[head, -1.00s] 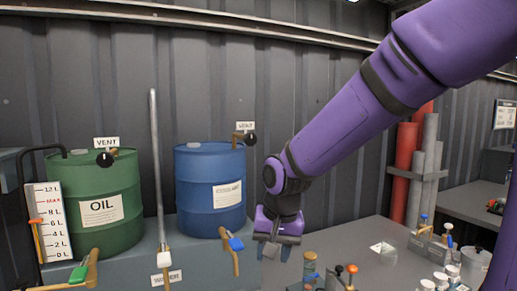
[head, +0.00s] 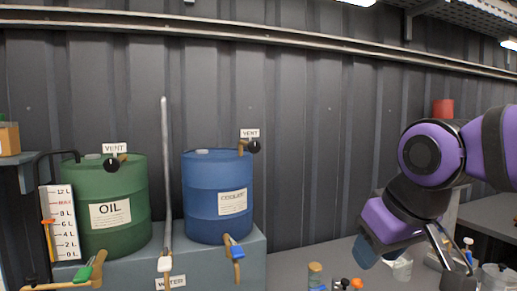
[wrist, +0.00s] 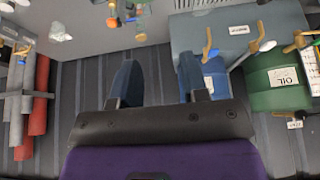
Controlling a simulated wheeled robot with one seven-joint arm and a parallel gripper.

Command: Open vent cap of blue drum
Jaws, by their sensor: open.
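The blue drum (head: 217,200), labelled coolant, stands upright on a grey-blue stand in the head view. Its vent (head: 254,147) is a brass fitting with a black knob at the drum's top right, beneath a VENT sign (head: 249,133). I cannot tell the cap's exact state. My gripper (head: 408,252) is open and empty, well to the right of the drum and lower than the vent. In the wrist view, the fingers of my gripper (wrist: 158,78) are spread apart. The blue drum (wrist: 216,80) shows partly behind the right finger; its vent is hidden there.
A green oil drum (head: 115,215) with its own black-knobbed vent (head: 111,164) stands left of the blue drum. A thin upright pipe (head: 165,180) rises between them. Brass taps hang in front. Small bottles (head: 315,277) stand on the bench. The wall area right of the blue drum is clear.

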